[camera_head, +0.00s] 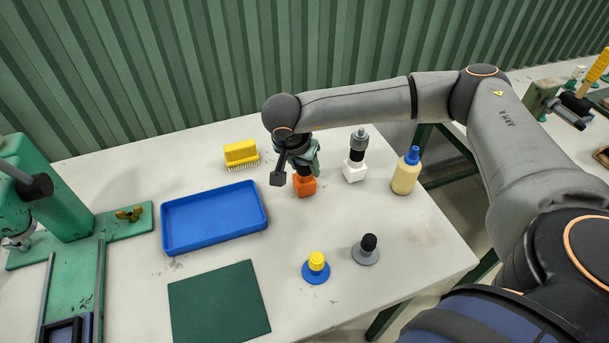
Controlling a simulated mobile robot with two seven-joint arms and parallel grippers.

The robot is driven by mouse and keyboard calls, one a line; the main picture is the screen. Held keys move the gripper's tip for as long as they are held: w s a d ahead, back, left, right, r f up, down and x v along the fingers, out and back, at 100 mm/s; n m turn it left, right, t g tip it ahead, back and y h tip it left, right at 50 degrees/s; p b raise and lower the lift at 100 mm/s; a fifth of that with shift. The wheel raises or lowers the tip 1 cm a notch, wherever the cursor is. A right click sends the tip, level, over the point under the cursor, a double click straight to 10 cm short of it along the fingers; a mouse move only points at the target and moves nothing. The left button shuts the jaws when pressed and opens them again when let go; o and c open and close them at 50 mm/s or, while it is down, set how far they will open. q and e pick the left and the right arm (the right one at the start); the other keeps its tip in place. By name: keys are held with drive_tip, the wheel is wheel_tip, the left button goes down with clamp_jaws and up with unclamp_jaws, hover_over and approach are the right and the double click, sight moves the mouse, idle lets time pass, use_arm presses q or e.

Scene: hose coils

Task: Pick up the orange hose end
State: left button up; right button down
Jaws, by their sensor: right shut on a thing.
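The orange hose end (304,187) shows as an orange block with a dark upper part, on or just above the grey-white table. My right gripper (304,172) reaches down over it from above and is shut on it. The gripper hides much of its upper part, and I cannot tell whether its base touches the table. A similar piece with a white block base (354,172) and a grey and black top stands upright just to the right. My left gripper is not in view.
A blue tray (170,239) lies left of my gripper, with a yellow brush (241,153) behind it. A cream bottle (405,173) stands at the right. Yellow-topped (316,264) and black-topped (368,248) pieces stand in front. A green mat (220,305) lies front left.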

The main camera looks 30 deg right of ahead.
drive_tip(key=shift+r, duration=0.15)
drive_tip(key=shift+r, duration=0.6)
drive_tip(key=s+a+r+b, duration=0.2)
drive_tip(key=s+a+r, duration=0.6)
drive_tip(key=s+r, duration=0.3)
drive_tip(key=shift+a+r+b, duration=0.3)
drive_tip(key=shift+a+b, duration=0.05)
